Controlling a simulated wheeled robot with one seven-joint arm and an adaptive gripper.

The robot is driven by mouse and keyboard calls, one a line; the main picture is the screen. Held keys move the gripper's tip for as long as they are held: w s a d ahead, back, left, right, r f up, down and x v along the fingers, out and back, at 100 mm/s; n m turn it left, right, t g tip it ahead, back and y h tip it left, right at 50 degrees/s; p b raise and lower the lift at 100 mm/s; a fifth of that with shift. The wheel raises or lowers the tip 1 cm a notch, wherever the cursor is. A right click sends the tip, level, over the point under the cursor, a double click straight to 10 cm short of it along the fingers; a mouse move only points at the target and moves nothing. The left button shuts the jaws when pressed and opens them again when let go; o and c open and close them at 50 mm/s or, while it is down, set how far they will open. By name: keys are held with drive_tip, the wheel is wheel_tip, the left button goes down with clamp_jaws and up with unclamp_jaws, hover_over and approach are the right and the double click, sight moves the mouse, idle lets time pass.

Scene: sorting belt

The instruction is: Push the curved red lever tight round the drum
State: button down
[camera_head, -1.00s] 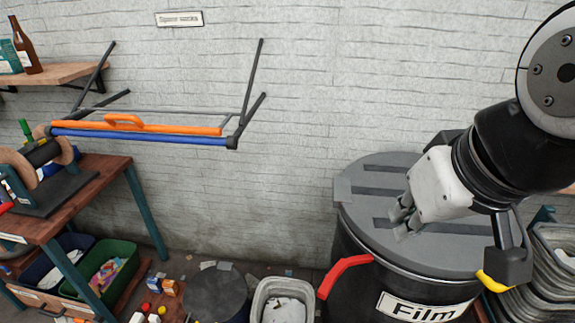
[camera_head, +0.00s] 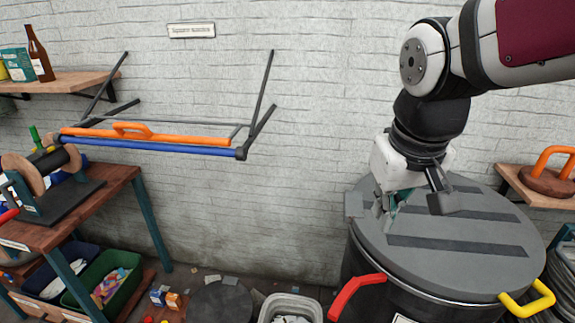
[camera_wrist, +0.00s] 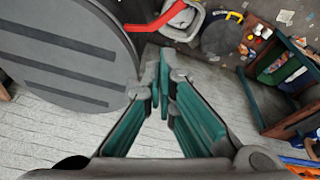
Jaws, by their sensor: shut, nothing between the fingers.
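The curved red lever (camera_head: 352,290) is at the near left of the drum's rim in the head view. One end meets the rim, and the rest sticks out to the left, apart from the drum wall. It also shows at the top of the wrist view (camera_wrist: 157,20). The black drum (camera_head: 372,262) has a grey lid (camera_head: 480,222) with dark slots. My gripper (camera_head: 387,226) points down near the lid's left edge, behind the red lever and not touching it. Its teal fingers are shut and empty in the wrist view (camera_wrist: 161,92).
A pale bin (camera_head: 290,303) and a dark round drum (camera_head: 218,303) stand on the floor to the left. A workbench (camera_head: 85,215) is farther left. The brick wall is behind the drum.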

drive_tip(key=w+a+f+g+b, duration=0.1)
drive_tip(key=w+f+g, duration=0.1)
drive_tip(key=w+f, duration=0.4)
drive_tip(key=w+a+f+n+g+b, duration=0.1)
drive_tip(key=w+f, duration=0.5)
drive_tip(key=f, duration=0.6)
drive_tip(key=w+a+f+n+g+b, duration=0.1)
drive_tip(key=w+f+g+b, duration=0.1)
drive_tip(key=w+f, duration=0.4)
wheel_tip(320, 180, down, 4)
drive_tip(key=shift+w+a+r+g, duration=0.15)
drive_tip(key=shift+a+g, duration=0.1)
drive_tip(key=shift+g, duration=0.15)
drive_tip(key=s+d+f+p, duration=0.1)
drive_tip(key=s+f+p, duration=0.2)
drive_tip(key=s+f, duration=0.3)
wheel_tip(320, 180, down, 2)
drive_tip(key=shift+d+f, duration=0.15)
drive_tip(key=shift+d, duration=0.15)
